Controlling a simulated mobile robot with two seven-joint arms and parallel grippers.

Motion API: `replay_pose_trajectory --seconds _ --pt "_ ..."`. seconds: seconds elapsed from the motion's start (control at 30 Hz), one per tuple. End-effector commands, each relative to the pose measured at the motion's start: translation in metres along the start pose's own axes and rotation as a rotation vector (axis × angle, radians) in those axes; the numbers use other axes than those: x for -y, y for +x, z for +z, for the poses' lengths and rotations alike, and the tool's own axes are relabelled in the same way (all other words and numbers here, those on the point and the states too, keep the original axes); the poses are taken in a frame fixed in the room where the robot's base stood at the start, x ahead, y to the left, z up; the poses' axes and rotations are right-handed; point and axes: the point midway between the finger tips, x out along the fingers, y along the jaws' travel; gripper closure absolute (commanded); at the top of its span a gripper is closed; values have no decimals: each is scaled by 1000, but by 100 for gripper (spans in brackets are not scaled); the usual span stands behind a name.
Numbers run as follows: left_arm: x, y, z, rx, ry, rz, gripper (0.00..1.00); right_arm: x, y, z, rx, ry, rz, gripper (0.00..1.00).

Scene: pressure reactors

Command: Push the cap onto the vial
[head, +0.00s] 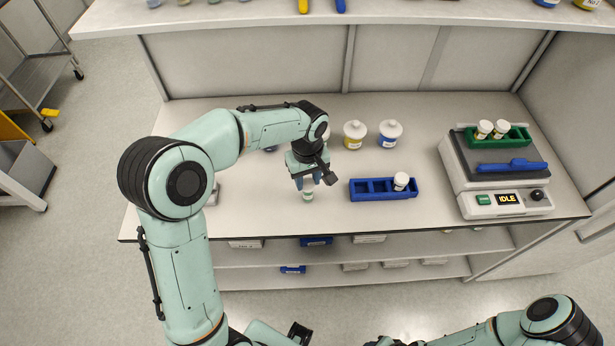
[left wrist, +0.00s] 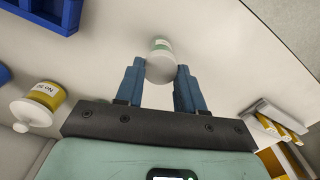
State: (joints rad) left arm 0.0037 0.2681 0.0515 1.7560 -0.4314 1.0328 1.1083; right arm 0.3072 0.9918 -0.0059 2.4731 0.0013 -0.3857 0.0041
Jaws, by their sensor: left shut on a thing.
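My left gripper (head: 308,184) points down over the front of the bench. Its two blue fingers (left wrist: 160,80) are shut on the white round cap (left wrist: 160,70). A small vial with a pale green band (head: 308,196) stands upright on the bench right below the fingers; the same vial shows just past the cap in the left wrist view (left wrist: 161,45). The cap is in line with the vial's top. I cannot tell whether the cap is seated or only resting there.
A blue rack (head: 375,196) with one white-capped vial (head: 401,181) stands to the right. Yellow (head: 355,134) and blue-labelled (head: 390,133) jars stand behind. A machine reading IDLE (head: 508,199) with a green rack (head: 512,139) is at the far right. Bench front edge is close.

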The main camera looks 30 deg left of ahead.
Motion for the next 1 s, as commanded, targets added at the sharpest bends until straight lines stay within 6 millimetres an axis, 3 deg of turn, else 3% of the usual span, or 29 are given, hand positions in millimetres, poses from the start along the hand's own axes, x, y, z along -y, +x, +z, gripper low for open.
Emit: replay_pose_trajectory --seconds 0.87,0.9,1.0 --pt "0 1 0 0 0 1 90 -1 2 1 1 0 0 57" --pt "0 1 0 0 0 1 59 -1 2 1 1 0 0 57" --pt "0 1 0 0 0 1 32 -1 2 1 1 0 0 57"
